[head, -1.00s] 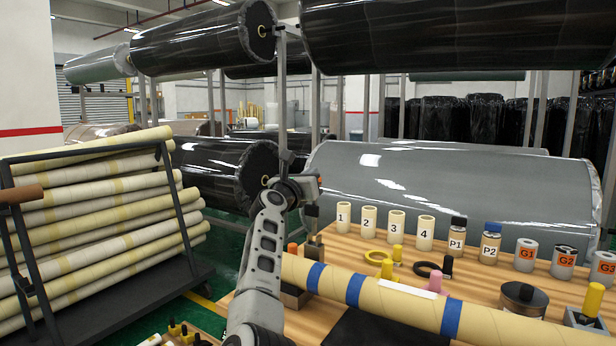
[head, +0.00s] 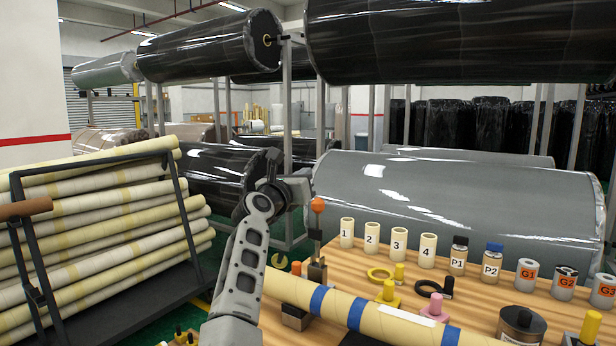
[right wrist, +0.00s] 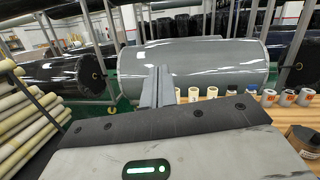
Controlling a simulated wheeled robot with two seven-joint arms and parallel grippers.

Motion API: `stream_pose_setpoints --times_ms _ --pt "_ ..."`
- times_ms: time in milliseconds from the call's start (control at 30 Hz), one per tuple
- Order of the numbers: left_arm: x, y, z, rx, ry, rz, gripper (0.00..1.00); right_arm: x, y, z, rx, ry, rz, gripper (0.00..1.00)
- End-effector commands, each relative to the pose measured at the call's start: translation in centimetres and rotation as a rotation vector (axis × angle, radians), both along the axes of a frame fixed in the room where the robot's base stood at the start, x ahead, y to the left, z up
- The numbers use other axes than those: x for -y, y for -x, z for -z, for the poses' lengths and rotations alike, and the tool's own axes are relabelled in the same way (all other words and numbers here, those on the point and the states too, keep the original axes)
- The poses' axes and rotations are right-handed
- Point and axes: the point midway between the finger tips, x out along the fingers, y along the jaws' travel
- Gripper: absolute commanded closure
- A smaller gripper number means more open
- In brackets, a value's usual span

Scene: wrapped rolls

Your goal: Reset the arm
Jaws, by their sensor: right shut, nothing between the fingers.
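My right arm rises from the bottom centre of the head view, and its gripper (head: 272,168) is raised beside the table's left end, pointing away from me. In the right wrist view its two grey fingers (right wrist: 157,86) lie together, with nothing between them. The gripper is apart from the table and its objects. My left gripper is not in view.
A wooden table (head: 395,268) holds a long cream tube (head: 385,318) with blue bands, numbered cups, jars and an orange-knobbed tool (head: 317,230). A rack of cream rolls (head: 110,215) stands left. A large grey wrapped roll (head: 450,195) lies behind the table.

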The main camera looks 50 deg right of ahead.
Motion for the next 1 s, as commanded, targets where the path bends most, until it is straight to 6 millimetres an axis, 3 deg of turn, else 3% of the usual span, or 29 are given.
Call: stream_pose_setpoints --times_ms 533,667,767,867,1000 --pt "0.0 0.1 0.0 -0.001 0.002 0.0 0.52 0.0 0.0 0.1 -0.007 0.007 0.001 1.0" --pt "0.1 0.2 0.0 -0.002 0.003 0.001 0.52 -0.6 0.1 0.9 -0.129 0.121 0.007 1.0" --pt "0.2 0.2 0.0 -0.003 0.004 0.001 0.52 -2.6 -0.2 2.3 -0.355 0.337 0.005 1.0" --pt "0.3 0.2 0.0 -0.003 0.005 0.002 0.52 -6.5 -1.2 5.2 -0.657 0.631 -0.02 1.0" --pt "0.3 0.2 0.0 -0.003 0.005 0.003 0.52 -13.9 -2.4 12.2 -1.06 1.055 -0.1 1.0"
